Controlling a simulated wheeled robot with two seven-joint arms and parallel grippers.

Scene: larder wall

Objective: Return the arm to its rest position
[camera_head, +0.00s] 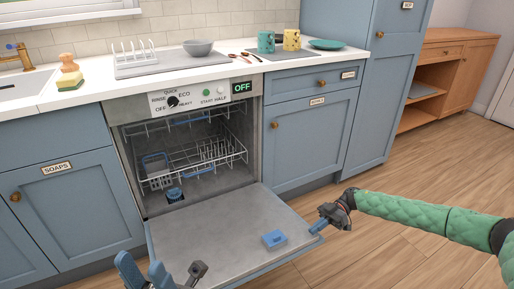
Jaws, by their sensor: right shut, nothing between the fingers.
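My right arm (400,207), in a green quilted sleeve, reaches in from the right. My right gripper (318,226) is shut and empty, with its blue fingertips by the right edge of the lowered dishwasher door (215,235). I cannot tell whether it touches the door. My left gripper (143,268) shows at the bottom edge, in front of the door's near left part. Its two blue fingers stand apart with nothing visible between them. Most of the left arm is out of view.
The dishwasher (127,150) is open, its racks inside. A blue dispenser lid (274,239) is on the door. The counter holds a dish rack (135,60), grey bowl (198,47), two mugs (291,40), teal plate (326,44) and sponge (69,82). Floor (390,262) is clear at right.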

